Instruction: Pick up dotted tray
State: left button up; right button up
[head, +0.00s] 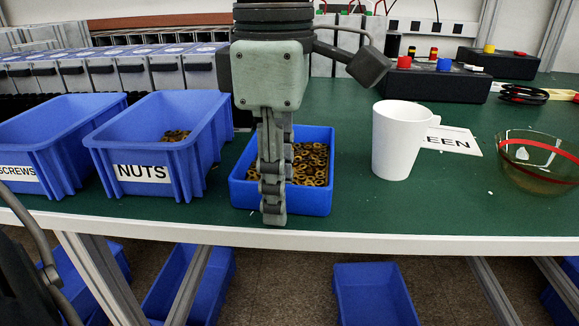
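No tray with a clear dot pattern shows. A low blue tray (315,200) full of brass-coloured rings or nuts stands near the table's front edge, in the middle of the head view. My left gripper (273,212) points straight down at this tray and covers part of its front and contents. I see its fingers edge-on, one in front of the other, so their opening is hidden. Whether it touches the tray is not clear. My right gripper is not in view.
Blue bins labelled NUTS (194,170) and SCREWS (60,160) stand left. A white mug (398,140), a label card (455,141) and a glass bowl (540,175) stand right. Black boxes (435,83) are behind. Green tabletop (350,110) is clear behind the tray.

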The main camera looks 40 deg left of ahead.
pick_arm(q)
grip_shut()
jog(key=shift+r, duration=0.1)
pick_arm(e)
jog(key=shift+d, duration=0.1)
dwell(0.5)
